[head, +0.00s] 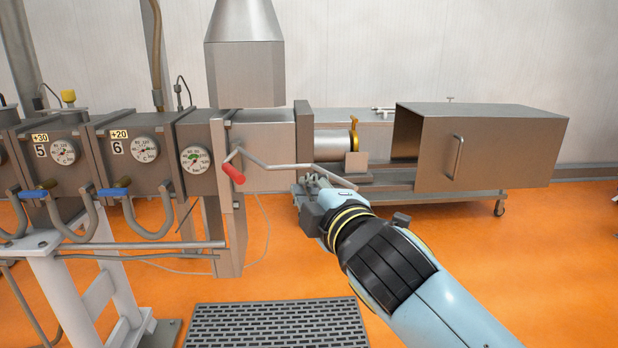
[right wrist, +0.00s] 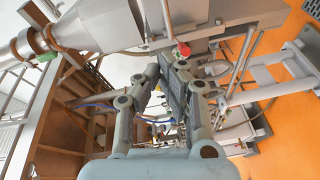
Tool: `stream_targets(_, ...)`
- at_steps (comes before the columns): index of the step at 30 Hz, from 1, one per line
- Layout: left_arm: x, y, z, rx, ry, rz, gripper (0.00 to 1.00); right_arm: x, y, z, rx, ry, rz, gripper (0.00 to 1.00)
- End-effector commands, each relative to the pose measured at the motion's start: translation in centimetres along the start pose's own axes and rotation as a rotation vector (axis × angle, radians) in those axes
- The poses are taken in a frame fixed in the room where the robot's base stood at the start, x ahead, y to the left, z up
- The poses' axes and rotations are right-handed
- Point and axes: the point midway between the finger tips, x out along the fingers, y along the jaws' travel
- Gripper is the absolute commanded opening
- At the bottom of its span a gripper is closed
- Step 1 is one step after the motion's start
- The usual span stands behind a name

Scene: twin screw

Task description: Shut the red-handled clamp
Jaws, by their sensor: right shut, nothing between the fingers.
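The clamp has a bent metal rod (head: 290,167) with a red handle (head: 233,173) at its left end, in front of the grey machine housing. The red handle tilts downward. My right gripper (head: 308,183) is shut and empty, just below the rod and to the right of the red handle in the head view. I cannot tell whether it touches the rod. In the right wrist view the red handle (right wrist: 184,49) shows just beyond the shut fingertips (right wrist: 174,62). My left gripper is not in view.
Gauges (head: 144,149) and blue-handled hoses (head: 115,191) line the machine at left. A metal hopper (head: 245,70) stands above. An open metal cover (head: 490,145) on a wheeled stand is at right. A dark grate (head: 278,323) lies on the orange floor, which is otherwise mostly clear in front.

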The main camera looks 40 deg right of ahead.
Motion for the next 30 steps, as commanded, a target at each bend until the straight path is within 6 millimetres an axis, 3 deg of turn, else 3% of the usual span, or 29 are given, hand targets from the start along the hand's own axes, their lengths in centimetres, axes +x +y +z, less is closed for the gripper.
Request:
stream_targets(14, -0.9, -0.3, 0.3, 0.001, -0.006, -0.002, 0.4, 9.5, 0.2, 0.0, -0.001, -0.001, 0.002, 0.0)
stream_targets(21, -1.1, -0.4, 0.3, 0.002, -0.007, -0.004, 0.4, 10.1, 0.1, 3.2, -0.005, 0.0, 0.001, 0.0)
stream_targets(30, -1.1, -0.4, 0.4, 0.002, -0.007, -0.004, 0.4, 10.2, 0.1, 3.9, 0.0, 0.0, 0.0, 0.0)
